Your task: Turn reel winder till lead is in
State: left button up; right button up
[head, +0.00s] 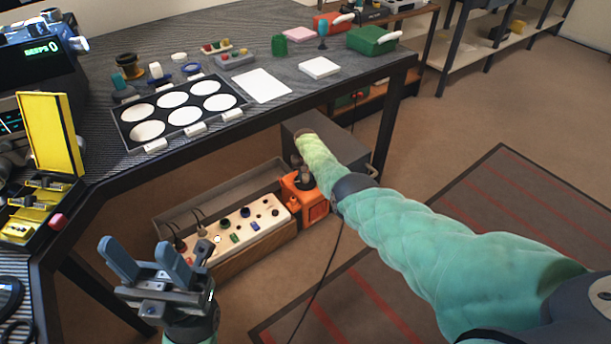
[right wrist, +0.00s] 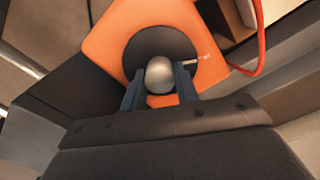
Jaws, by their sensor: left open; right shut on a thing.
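The reel winder is an orange box (right wrist: 105,45) with a dark round disc (right wrist: 150,45) on its face, filling the middle of the right wrist view. A pale round knob (right wrist: 159,72) stands on the disc. My right gripper (right wrist: 158,90) is shut on this knob, one blue finger on each side. An orange lead (right wrist: 260,38) curves out at the winder's right; how much is out cannot be told. In the head view the orange winder (head: 317,211) sits low beside the table, partly hidden by my right arm. My left gripper (head: 137,260) is open and empty at lower left.
A long box with a cream panel (head: 232,226) of plugs and sockets lies left of the winder. The dark worktable (head: 290,90) above holds a tray (head: 235,115) of white discs and several small items. A striped mat (head: 470,220) covers the floor at right.

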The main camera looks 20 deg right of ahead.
dwell(0.3)
jog(key=o, duration=1)
